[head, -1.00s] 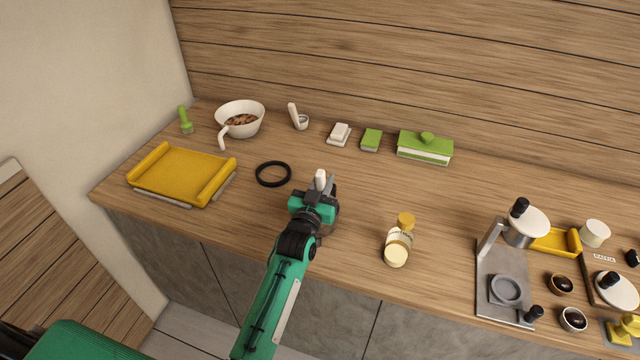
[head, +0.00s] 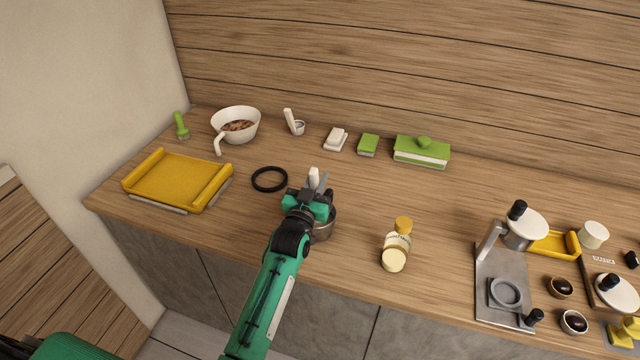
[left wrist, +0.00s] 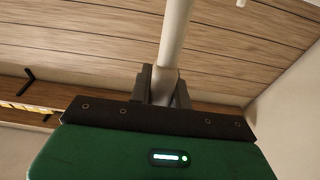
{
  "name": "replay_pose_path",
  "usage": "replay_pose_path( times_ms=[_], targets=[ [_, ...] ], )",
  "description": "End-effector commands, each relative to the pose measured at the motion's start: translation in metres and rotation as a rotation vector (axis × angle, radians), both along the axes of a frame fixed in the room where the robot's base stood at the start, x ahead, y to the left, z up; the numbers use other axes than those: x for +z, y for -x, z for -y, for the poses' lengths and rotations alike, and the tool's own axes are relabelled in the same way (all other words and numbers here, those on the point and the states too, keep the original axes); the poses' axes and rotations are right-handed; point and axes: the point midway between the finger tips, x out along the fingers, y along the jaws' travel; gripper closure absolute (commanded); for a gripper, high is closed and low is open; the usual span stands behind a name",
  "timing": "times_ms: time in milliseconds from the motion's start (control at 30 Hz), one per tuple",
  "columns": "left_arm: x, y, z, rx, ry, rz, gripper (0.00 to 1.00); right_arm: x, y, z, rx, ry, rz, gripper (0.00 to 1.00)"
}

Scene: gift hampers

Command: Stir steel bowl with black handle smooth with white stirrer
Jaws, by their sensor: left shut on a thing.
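My left gripper (head: 316,190) is shut on the white stirrer (head: 313,176), whose pale end sticks up between the fingers. In the left wrist view the white stirrer (left wrist: 174,38) runs up from between the fingers (left wrist: 162,88). The steel bowl (head: 325,230) stands on the counter just under and behind my gripper, which hides most of it. Its black handle cannot be made out. The stirrer's lower end is hidden, so I cannot tell how deep it sits in the bowl. My right gripper is not in view.
A black ring (head: 269,179) and a yellow tray (head: 172,185) lie to the left. A white bowl with brown contents (head: 236,126) stands at the back. A yellow-capped bottle (head: 397,247) stands to the right. The counter between the bottle and the green box (head: 422,151) is clear.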

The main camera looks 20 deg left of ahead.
Motion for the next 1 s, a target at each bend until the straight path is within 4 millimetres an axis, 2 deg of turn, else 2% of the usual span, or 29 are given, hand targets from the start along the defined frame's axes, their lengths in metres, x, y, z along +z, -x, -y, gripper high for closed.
replay_pose_path(
  times_ms=[33,167,367,1000],
  targets=[
    [-0.006,0.001,-0.001,0.002,-0.003,-0.012,1.00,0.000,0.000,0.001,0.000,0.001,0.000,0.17],
    [-0.006,0.001,-0.001,0.002,-0.004,-0.013,1.00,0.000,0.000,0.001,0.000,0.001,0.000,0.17],
    [-0.006,0.004,-0.012,0.002,-0.019,-0.011,1.00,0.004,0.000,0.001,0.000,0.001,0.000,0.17],
    [-0.009,0.016,-0.017,0.004,-0.045,-0.016,1.00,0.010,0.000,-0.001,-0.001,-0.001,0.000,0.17]
  ],
)
